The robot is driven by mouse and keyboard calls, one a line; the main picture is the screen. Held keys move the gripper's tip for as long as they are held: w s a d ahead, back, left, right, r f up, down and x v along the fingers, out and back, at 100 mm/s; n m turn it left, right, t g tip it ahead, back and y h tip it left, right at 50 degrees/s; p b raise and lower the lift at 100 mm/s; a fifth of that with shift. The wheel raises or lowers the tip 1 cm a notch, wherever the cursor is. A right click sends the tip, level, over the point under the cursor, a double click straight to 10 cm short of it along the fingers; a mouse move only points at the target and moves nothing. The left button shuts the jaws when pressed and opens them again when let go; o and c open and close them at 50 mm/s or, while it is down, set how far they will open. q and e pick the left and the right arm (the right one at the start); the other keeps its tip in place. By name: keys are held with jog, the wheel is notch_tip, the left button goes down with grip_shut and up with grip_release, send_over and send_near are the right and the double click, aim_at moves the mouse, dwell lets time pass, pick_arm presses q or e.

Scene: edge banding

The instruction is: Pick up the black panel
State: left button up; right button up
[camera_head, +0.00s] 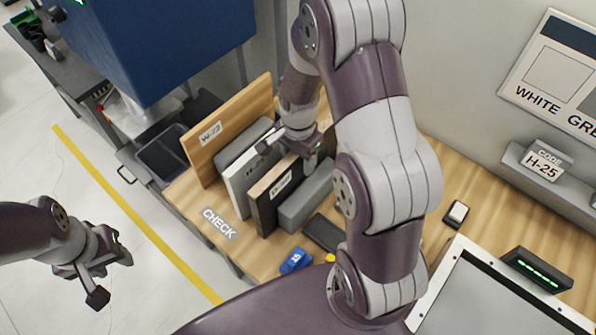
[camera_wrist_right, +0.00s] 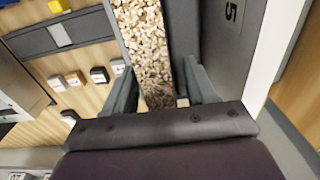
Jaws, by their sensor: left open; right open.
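The black panel (camera_head: 262,208) stands upright on the wooden workbench, with a white label on its end and a pale top edge. It stands between a white panel and a grey block. My right gripper (camera_head: 288,154) is open above the row, over the panel's far part. In the right wrist view, a speckled chipboard edge (camera_wrist_right: 145,40), which looks like the panel's top, runs between the open fingers of the right gripper (camera_wrist_right: 161,92). Whether the fingers touch it is unclear. My left gripper (camera_head: 105,277) is open and empty over the floor at the lower left.
Left of the black panel stand the white panel (camera_head: 236,185), a grey divider and the wooden W-73 panel (camera_head: 208,155). The grey block (camera_head: 305,198) is close on its right. A blue item (camera_head: 296,261) lies in front. A blue machine (camera_head: 165,40) stands behind left.

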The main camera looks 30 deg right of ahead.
jog(key=shift+w+f, duration=0.15)
jog(key=shift+f, duration=0.65)
grip_shut()
jog(key=shift+r, duration=0.15)
dwell(0.6)
